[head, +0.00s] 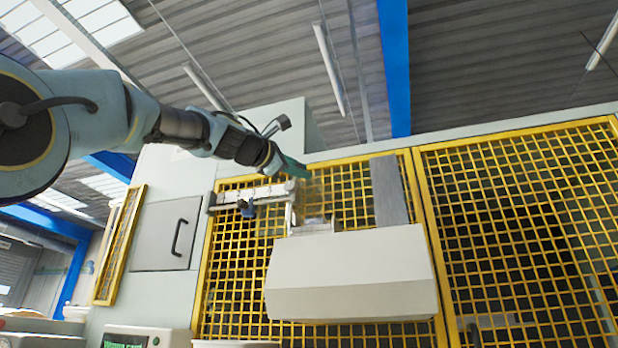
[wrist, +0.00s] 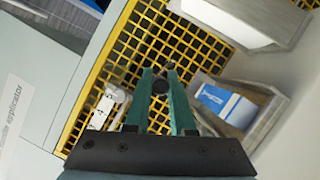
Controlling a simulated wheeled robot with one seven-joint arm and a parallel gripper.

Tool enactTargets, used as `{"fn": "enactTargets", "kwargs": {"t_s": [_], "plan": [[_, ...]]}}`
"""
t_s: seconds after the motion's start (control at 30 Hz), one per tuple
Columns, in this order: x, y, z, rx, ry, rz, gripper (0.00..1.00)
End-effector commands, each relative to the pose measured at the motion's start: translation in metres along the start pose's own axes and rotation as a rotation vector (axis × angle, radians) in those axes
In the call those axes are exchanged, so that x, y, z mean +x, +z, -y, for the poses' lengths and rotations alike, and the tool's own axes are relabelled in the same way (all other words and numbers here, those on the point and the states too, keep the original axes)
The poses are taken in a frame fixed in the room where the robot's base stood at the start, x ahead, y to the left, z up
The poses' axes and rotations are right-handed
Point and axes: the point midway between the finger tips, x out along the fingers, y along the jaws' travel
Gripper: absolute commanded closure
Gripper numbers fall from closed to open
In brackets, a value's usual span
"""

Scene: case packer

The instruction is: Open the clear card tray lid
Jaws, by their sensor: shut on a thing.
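The card tray (wrist: 262,88) is a grey open-topped box in the wrist view, with a blue and white pack (wrist: 225,103) inside it. In the head view the tray (head: 312,226) shows small above the cream housing. The clear lid (head: 316,190) is only a faint tinted pane above the tray, and its exact angle is hard to tell. My gripper (head: 292,166) is at the pane's upper left. In the wrist view my gripper (wrist: 160,76) has its green fingers closed around a small dark knob (wrist: 160,87), which seems to be the lid's. The fingertips are left of the pack.
A yellow mesh guard (head: 520,210) stands behind the tray. A cream housing (head: 350,275) juts out below it, and a grey upright plate (head: 389,190) is to its right. A rail with a bracket (head: 250,195) lies left, close under my gripper.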

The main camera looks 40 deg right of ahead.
Motion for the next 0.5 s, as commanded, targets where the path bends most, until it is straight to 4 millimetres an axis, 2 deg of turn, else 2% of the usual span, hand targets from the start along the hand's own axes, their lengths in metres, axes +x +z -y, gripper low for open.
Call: {"fn": "enactTargets", "kwargs": {"t_s": [0.2,0.5], "plan": [[-0.005,-0.014,-0.007,-0.151,0.060,-0.003,1.00],[-0.008,-0.023,-0.014,-0.284,0.112,-0.001,1.00]]}}
